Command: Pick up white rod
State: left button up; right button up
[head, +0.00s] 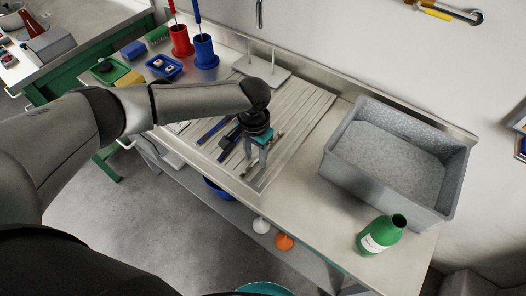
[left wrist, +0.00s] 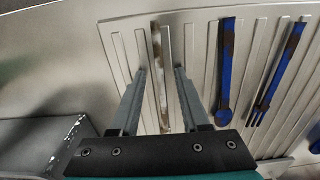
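A thin whitish rod with brown stains (left wrist: 158,50) lies on the ribbed draining board in the left wrist view. In the head view a short stretch of it shows beside the fingers (head: 278,142). My left gripper (head: 257,163) points down over the board. In the left wrist view its two fingers (left wrist: 160,72) are apart, with the rod running between them and a gap on each side. I cannot tell how high the fingertips are above the board. My right gripper is in neither view.
Blue-handled utensils (left wrist: 232,65) lie beside the rod on the ribbed board (head: 305,115). A grey basin (head: 335,165) and a green bottle (head: 380,235) stand to the right. Red (head: 181,42) and blue (head: 204,52) cups holding tools stand at the back left.

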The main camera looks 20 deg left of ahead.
pick_arm(q)
grip_shut()
dwell(0.6)
